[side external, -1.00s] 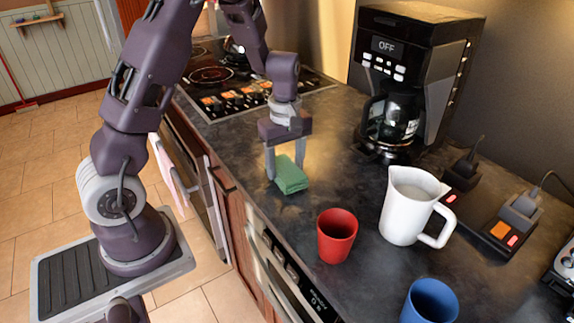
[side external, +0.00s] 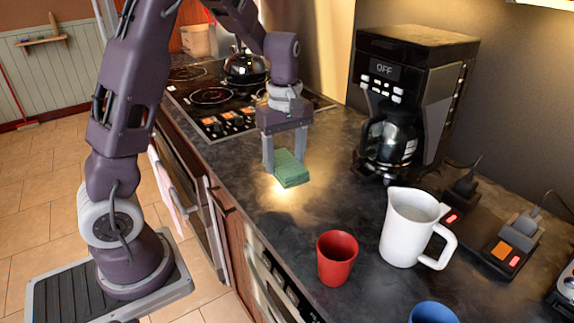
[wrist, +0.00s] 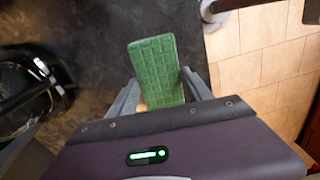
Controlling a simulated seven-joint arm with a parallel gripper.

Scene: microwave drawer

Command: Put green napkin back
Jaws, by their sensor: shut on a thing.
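The green napkin (side external: 291,169) is a folded, textured block in the side external view. My gripper (side external: 285,168) is shut on it and holds it above the dark countertop, with a bright patch of light on the counter below. In the wrist view the napkin (wrist: 156,70) sticks out beyond the two grey fingers (wrist: 160,97), one on each side of it. The napkin's near end is partly hidden by my gripper's body.
A red cup (side external: 337,257), a white pitcher (side external: 410,230) and a blue cup (side external: 432,313) stand on the counter (side external: 285,238). A coffee maker (side external: 415,95) stands at the back right. The stove (side external: 225,105) is behind my gripper. Drawers and an oven line the counter's left front.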

